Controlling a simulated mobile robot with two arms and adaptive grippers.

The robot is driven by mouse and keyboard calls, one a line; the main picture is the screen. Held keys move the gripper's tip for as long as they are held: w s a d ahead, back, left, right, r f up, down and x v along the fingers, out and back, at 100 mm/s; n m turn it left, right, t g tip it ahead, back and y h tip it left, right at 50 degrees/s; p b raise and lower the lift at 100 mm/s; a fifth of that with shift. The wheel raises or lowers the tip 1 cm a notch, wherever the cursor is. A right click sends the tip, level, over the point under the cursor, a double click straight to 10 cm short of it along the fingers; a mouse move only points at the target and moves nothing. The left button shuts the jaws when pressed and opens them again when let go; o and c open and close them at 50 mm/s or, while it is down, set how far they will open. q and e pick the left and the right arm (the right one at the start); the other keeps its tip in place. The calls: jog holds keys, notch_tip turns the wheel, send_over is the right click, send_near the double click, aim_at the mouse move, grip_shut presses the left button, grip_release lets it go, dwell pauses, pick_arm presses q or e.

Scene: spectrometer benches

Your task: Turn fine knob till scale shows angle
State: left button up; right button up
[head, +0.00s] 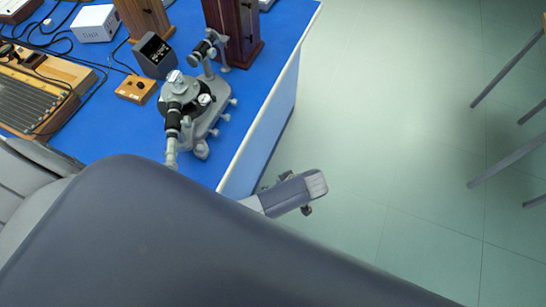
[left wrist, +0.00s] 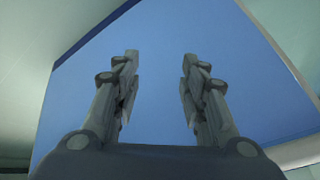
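The spectrometer (head: 188,105), grey and black with telescope tubes, stands upright on the blue bench near its right edge. Small silver knobs (head: 225,109) stick out along its right side; I cannot tell which is the fine knob, and no scale reading is legible. My left gripper (head: 311,193) is past the bench's right edge, over the floor, to the lower right of the spectrometer and apart from it. In the left wrist view its two fingers (left wrist: 157,75) are spread with nothing between them, facing a blue surface. My right gripper is not in view.
The blue bench (head: 240,108) also bears a dark display box (head: 154,55), a small orange box (head: 136,89), wooden stands (head: 236,30), a white box (head: 95,23) and cables. Metal legs (head: 508,160) stand at the right. The floor between is clear.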

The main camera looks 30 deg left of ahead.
pick_arm(q)
jog(key=s+f+m+h+b, duration=0.1)
jog(key=s+f+m, duration=0.1)
jog(key=f, duration=0.5)
jog(key=shift+s+b, duration=0.35)
jog(key=shift+s, duration=0.4)
jog(key=shift+f, duration=0.15)
jog(key=s+a+f+m+h, duration=0.1)
jog(key=s+a+f+m, duration=0.1)
jog(key=s+f, duration=0.4)
jog(key=s+a+f+m+h, duration=0.2)
jog(key=s+f+m, duration=0.3)
jog(key=s, duration=0.7)
jog(key=s+a+f+m+h+b, duration=0.1)
jog(key=s+f+m, duration=0.3)
jog(key=s, duration=0.6)
notch_tip(320, 180, down, 3)
jog(key=shift+a+r+h, duration=0.2)
jog(key=shift+a+h, duration=0.2)
jog(key=shift+a, duration=0.4)
